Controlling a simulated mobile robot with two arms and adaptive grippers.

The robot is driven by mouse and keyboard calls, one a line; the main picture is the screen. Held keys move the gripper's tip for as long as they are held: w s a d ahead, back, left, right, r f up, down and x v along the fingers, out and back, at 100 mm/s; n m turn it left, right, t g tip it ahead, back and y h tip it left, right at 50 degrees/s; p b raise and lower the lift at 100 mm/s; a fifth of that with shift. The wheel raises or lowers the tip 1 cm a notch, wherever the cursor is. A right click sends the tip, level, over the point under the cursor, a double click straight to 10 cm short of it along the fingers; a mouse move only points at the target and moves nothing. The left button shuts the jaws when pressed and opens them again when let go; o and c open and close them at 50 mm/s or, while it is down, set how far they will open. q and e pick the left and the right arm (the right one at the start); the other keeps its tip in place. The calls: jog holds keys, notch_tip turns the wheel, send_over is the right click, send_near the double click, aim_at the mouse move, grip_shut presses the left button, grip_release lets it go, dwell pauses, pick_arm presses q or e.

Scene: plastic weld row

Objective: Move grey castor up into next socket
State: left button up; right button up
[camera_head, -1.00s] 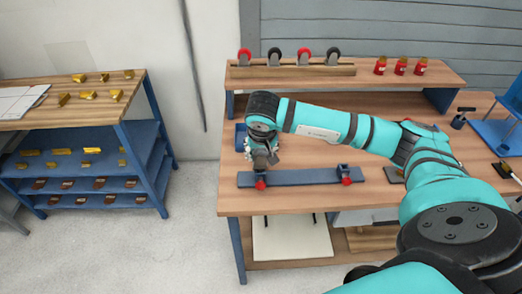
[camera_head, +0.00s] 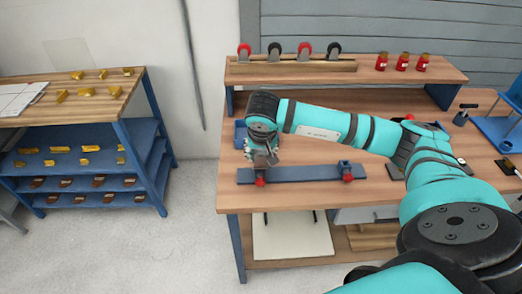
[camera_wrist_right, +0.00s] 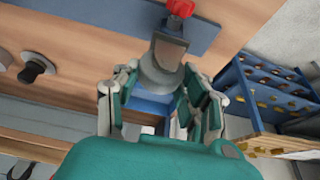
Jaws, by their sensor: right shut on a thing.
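My right gripper (camera_head: 265,159) is at the left end of the blue bar (camera_head: 303,174), just behind its left red knob (camera_head: 260,182). In the right wrist view its fingers (camera_wrist_right: 160,100) are shut on a grey rounded piece (camera_wrist_right: 158,76), which seems to be the grey castor. A brownish flat face shows at its far side, close to the red knob (camera_wrist_right: 180,8); I cannot tell whether they touch. A second holder with a red knob (camera_head: 348,178) is at the bar's right end. My left gripper is not in view.
Castors with red and black wheels stand in a wooden rack (camera_head: 300,67) on the raised shelf. Red jars (camera_head: 402,63) stand to its right. A blue bin (camera_head: 240,134) is behind the gripper. A shelf unit (camera_head: 140,150) with gold pieces stands left, across open floor.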

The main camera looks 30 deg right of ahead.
dwell(0.8)
jog(key=shift+f+b, duration=0.35)
jog(key=shift+b, duration=0.4)
dwell(0.5)
jog(key=o, duration=1.8)
jog(key=shift+c, duration=0.2)
jog(key=shift+r+p, duration=2)
jog(key=shift+r, duration=1.55)
jog(key=shift+f, duration=0.1)
